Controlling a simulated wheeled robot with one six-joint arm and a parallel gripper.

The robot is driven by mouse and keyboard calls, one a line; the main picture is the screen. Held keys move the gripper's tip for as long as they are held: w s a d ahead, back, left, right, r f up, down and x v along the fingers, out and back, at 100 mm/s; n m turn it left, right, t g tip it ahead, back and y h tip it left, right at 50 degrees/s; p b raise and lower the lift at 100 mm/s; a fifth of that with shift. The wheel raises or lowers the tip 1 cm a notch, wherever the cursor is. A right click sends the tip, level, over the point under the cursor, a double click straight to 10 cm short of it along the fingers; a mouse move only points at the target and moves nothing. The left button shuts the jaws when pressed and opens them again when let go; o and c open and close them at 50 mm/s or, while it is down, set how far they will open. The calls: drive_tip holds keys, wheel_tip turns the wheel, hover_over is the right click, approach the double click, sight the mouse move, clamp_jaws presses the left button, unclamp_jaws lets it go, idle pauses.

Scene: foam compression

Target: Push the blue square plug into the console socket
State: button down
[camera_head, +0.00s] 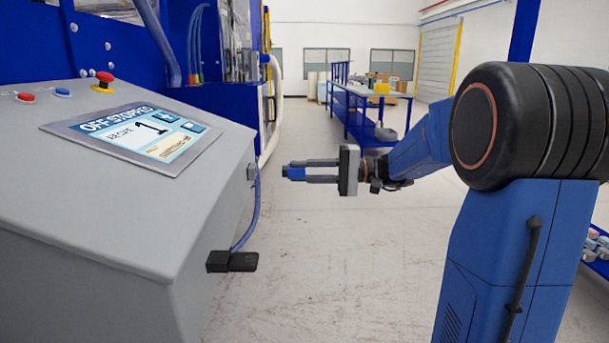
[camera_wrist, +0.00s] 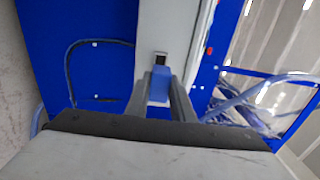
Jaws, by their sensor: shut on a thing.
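The blue plug (camera_head: 296,173) is held between the fingertips of my gripper (camera_head: 300,171), with its dark end facing left toward the grey console (camera_head: 130,200). In the wrist view the blue plug (camera_wrist: 159,83) sits between both fingers of my gripper (camera_wrist: 160,88). Just ahead of it is a small dark socket opening (camera_wrist: 160,58) on a pale grey face, roughly in line with the plug. In the head view a clear gap of floor shows between the plug and the console side. The socket opening is not clearly seen there.
The sloped console top bears a screen (camera_head: 135,133) and a red button (camera_head: 104,79). A blue workbench (camera_head: 370,108) stands far behind. Floor right of the console is clear.

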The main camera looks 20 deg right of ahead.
drive_tip(key=shift+x, duration=3)
drive_tip(key=shift+x, duration=1.05)
drive_tip(key=c, duration=1.5)
unclamp_jaws()
drive_tip(key=shift+o, duration=0.2)
drive_tip(key=shift+d, duration=0.1)
drive_tip(key=shift+v, duration=2.75)
drive_tip(key=shift+d, duration=0.25)
drive_tip(key=v, duration=1.7)
